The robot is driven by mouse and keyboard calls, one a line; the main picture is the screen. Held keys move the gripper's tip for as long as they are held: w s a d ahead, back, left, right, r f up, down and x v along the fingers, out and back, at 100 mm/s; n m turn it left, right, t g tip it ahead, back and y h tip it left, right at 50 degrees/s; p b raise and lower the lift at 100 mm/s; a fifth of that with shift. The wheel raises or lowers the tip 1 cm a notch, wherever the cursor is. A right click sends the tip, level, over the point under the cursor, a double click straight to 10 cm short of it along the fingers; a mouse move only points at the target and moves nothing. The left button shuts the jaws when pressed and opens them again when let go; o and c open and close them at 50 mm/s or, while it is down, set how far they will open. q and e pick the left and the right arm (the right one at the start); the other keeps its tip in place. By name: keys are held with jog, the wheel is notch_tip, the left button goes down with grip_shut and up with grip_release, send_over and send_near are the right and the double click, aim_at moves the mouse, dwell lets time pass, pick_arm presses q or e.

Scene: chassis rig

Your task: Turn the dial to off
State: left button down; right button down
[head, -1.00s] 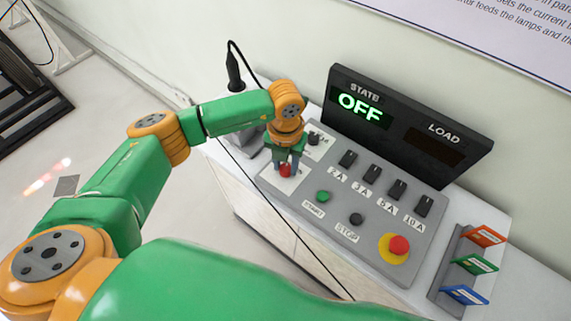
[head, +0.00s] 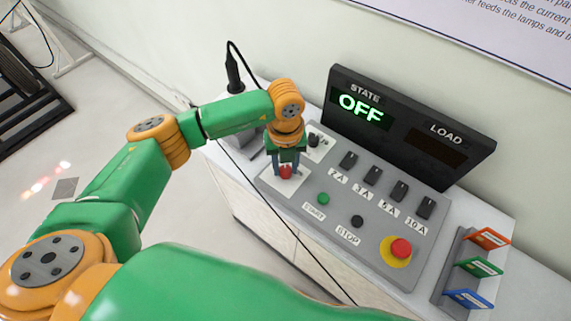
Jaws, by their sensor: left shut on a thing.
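The red dial (head: 286,172) sits on a white plate (head: 272,180) at the left end of the grey control panel (head: 320,221). My left gripper (head: 286,167) points down over it and is shut on it. The fingers hide part of the dial, and I cannot tell which way it points. The state display (head: 361,107) reads OFF in green. My right gripper is not in view.
Several black switches (head: 372,176), a green START button (head: 323,199), a black STOP button (head: 357,221) and a red emergency button (head: 401,248) share the panel. A card rack (head: 455,268) stands at the right. A black cable (head: 285,225) hangs in front.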

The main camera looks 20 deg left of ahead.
aim_at(285, 169)
pick_arm(q)
jog(key=shift+w+r, duration=0.1)
jog(key=c, duration=0.5)
grip_release()
jog(key=shift+r, duration=0.3)
notch_tip(285, 169, up, 6)
jog(key=shift+b, duration=1.05)
jog(key=shift+r, duration=0.25)
